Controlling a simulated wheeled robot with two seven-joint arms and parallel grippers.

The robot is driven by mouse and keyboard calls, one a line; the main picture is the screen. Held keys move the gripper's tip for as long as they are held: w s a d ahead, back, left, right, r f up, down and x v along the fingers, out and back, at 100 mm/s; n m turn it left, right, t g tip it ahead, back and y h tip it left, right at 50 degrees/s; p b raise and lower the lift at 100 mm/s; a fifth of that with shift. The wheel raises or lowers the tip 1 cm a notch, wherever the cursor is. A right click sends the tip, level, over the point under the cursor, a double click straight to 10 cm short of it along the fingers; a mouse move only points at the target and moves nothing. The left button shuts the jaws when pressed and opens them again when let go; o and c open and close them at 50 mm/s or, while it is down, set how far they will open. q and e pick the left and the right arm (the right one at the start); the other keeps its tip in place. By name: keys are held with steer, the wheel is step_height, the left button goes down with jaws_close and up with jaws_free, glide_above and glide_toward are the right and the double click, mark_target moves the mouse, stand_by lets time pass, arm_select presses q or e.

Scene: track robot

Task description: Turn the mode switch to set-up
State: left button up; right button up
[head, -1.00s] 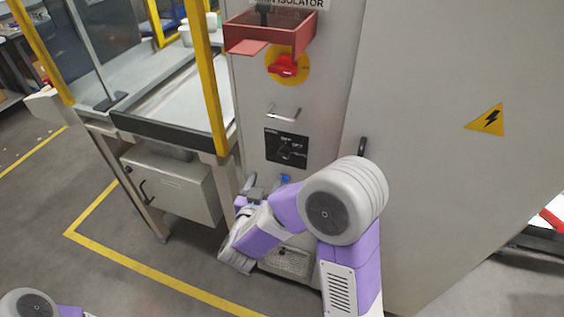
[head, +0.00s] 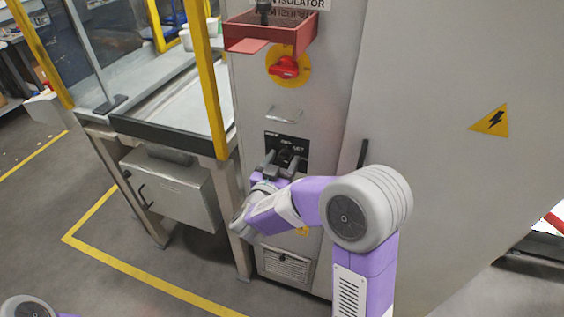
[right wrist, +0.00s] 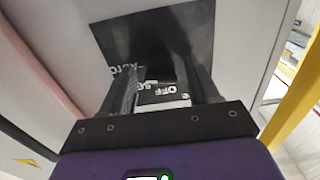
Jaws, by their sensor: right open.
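The mode switch's black plate (head: 285,138) is on the grey cabinet front, below a small handle. The plate fills the upper middle of the right wrist view (right wrist: 150,35), where white lettering reads AUTO, OFF and part of another label. My right gripper (head: 284,160) is at the plate's lower part, its two fingers pointing at it. In the right wrist view the open fingers (right wrist: 164,75) stand apart on either side of the lettering. The knob's setting and any contact with it cannot be made out. My left gripper is out of view.
A red isolator knob (head: 284,67) on a yellow disc and a red open box (head: 270,35) are above the switch. A dark vertical door handle (head: 362,153) is to its right. A yellow-posted guarded table (head: 165,125) stands on the left.

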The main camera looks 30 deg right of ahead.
steer(key=c, duration=1)
steer(key=shift+o, duration=0.2)
steer(key=shift+r+n+p, duration=0.1)
steer(key=shift+n+p, duration=0.4)
steer(key=shift+p, duration=0.25)
steer(key=n+p, duration=0.6)
steer(key=p, duration=0.3)
steer(key=shift+r+n+p, duration=0.1)
steer(key=shift+n+p, duration=0.2)
steer(key=shift+n, duration=0.1)
steer(key=shift+n+p, duration=1.1)
steer(key=shift+p, duration=0.05)
steer(key=shift+f, duration=0.2)
steer(key=o, duration=1)
steer(key=shift+s, duration=0.1)
steer(key=shift+c, duration=0.2)
steer(key=shift+a, duration=0.1)
